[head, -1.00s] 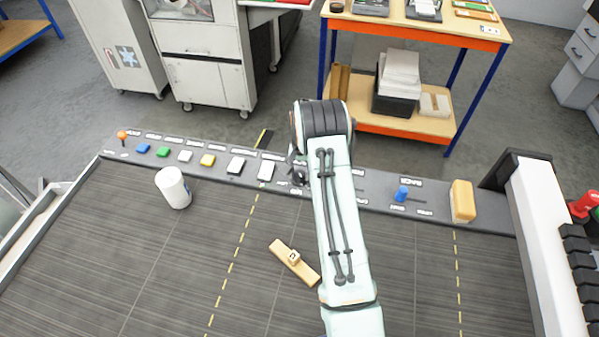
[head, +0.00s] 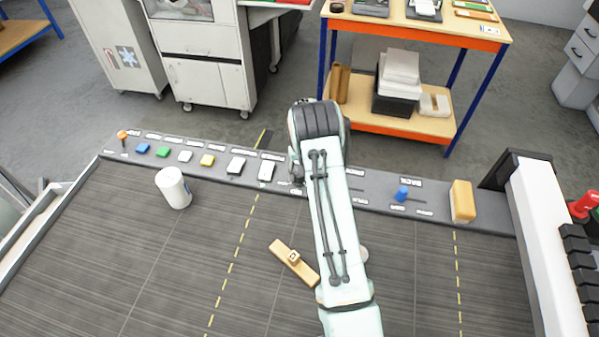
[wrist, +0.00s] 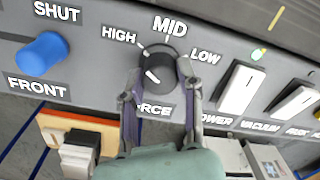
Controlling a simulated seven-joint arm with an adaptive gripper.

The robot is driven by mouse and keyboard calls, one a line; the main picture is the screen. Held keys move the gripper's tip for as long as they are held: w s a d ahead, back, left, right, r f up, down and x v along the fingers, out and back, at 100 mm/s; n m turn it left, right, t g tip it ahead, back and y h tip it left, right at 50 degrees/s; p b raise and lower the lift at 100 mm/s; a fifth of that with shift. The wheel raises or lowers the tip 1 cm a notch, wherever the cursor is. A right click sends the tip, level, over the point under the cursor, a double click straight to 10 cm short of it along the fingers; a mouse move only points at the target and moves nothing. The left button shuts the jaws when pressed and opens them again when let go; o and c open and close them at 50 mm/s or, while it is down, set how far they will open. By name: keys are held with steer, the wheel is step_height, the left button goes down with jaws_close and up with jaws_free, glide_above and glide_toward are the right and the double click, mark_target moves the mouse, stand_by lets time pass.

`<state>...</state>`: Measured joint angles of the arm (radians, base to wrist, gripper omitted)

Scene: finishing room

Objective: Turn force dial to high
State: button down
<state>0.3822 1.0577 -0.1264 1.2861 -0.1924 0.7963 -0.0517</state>
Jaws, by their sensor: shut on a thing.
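The force dial (wrist: 157,60) is a black round knob on the grey control strip, seen close up in the wrist view. HIGH is printed at its upper left, MID above it and LOW at its right. A white mark on the knob's face points to the lower left, below the HIGH tick. My gripper (wrist: 160,84) is shut on the dial, one finger on each side. It partly covers the FORCE label below. In the head view my arm hides the dial and most of the gripper.
A blue knob (wrist: 41,54) between SHUT and FRONT lies left of the dial; white rocker switches (wrist: 241,88) lie right. In the head view, a white cylinder (head: 173,188) and wooden piece (head: 294,262) rest on the dark bed. A tan block (head: 462,201) sits at the strip's right.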

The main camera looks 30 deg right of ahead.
steer(key=shift+f, duration=0.1)
steer(key=c, duration=0.7)
jaws_free()
steer(key=shift+c, duration=0.2)
steer(key=shift+r, duration=0.2)
step_height(320, 180, up, 12)
steer(key=shift+d+f, duration=0.15)
